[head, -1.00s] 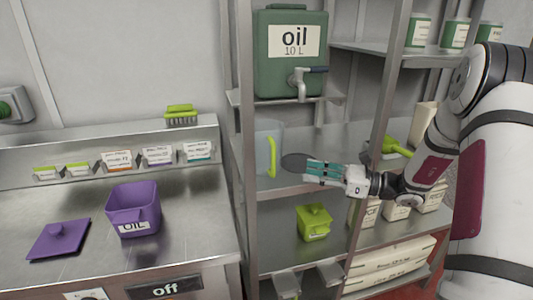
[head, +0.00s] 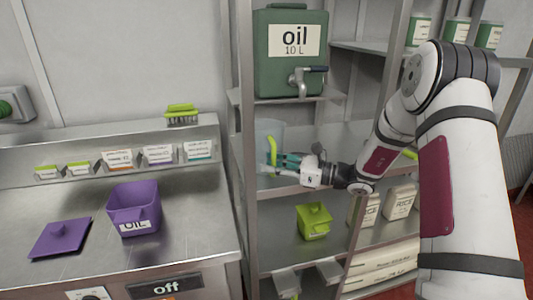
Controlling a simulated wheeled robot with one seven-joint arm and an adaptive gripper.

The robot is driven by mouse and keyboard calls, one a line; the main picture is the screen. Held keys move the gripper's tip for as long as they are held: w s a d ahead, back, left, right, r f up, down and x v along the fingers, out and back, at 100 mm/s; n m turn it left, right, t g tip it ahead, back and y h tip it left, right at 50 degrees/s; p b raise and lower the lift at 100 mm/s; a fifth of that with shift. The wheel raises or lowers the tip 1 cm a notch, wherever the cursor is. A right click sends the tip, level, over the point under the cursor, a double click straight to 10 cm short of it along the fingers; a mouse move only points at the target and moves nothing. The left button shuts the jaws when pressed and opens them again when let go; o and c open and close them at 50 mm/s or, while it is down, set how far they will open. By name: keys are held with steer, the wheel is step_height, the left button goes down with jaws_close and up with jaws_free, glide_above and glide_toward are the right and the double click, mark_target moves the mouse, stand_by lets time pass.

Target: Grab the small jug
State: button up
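The small jug (head: 263,133) is clear, with a yellow-green handle (head: 272,151). It stands upright on the middle shelf, below the oil tank's tap, in the head view. My gripper (head: 275,164) reaches in from the right at the height of the handle's lower part. Its teal-marked fingers look parted, with the handle's lower end at or between their tips. I cannot tell whether they touch it. The fingers hide part of the jug's lower right side.
The green oil tank (head: 290,45) with its tap (head: 300,80) is above the jug. A shelf post (head: 247,150) stands close on its left. A lime container (head: 313,222) is on the shelf below. A purple OIL container (head: 133,205) stands on the left counter.

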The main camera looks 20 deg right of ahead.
jaws_close()
